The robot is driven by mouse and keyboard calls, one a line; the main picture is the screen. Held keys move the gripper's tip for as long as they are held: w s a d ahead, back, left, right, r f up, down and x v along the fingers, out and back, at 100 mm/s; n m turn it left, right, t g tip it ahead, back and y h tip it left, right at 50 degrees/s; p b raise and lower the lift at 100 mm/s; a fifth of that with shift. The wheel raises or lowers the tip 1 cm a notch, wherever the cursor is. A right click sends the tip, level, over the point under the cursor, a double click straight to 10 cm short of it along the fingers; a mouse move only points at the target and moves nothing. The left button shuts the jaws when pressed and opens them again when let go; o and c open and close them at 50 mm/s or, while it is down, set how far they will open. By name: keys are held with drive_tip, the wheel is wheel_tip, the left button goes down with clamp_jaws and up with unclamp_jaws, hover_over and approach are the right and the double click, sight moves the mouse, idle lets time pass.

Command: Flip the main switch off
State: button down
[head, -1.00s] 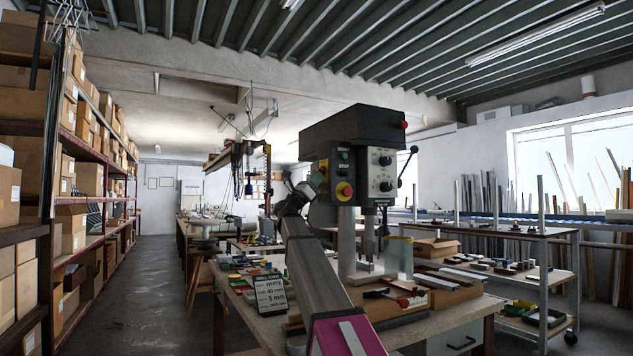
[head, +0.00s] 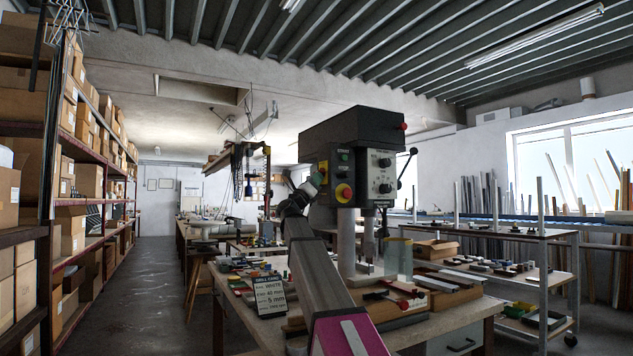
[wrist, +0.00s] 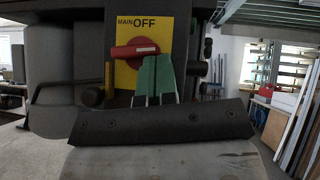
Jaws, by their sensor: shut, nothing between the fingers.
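The main switch shows in the wrist view as a red rotary handle (wrist: 134,50) on a yellow plate (wrist: 129,78) marked MAIN OFF. The handle lies nearly level, its right end slightly higher. My gripper (wrist: 154,62) is shut, with green fingertips close together and nothing between them. The tips overlap the handle's right part from below; I cannot tell whether they touch it. In the head view my gripper (head: 318,179) is at the left side of the dark drill press head (head: 362,128) and hides the switch there.
A sign (head: 270,294), blocks and profiles crowd the workbench (head: 455,312). Shelves of boxes (head: 90,180) line the left. The aisle floor (head: 150,275) is clear.

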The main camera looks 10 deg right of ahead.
drive_tip(key=n+t+y, duration=0.1)
drive_tip(key=n+y, duration=0.1)
drive_tip(key=n, duration=0.1)
drive_tip(key=r+n+t+y, duration=0.1)
drive_tip(key=n+t+y, duration=0.1)
drive_tip(key=n+y, duration=0.1)
drive_tip(key=r+n+t+y, duration=0.1)
drive_tip(key=n+t+y, duration=0.1)
drive_tip(key=n, duration=0.2)
drive_tip(key=shift+s+d, duration=0.15)
drive_tip(key=shift+s, duration=0.25)
drive_tip(key=shift+r, duration=0.35)
drive_tip(key=shift+w+r, duration=0.2)
drive_tip(key=shift+r, duration=0.75)
drive_tip(key=shift+r, duration=0.1)
idle(0.4)
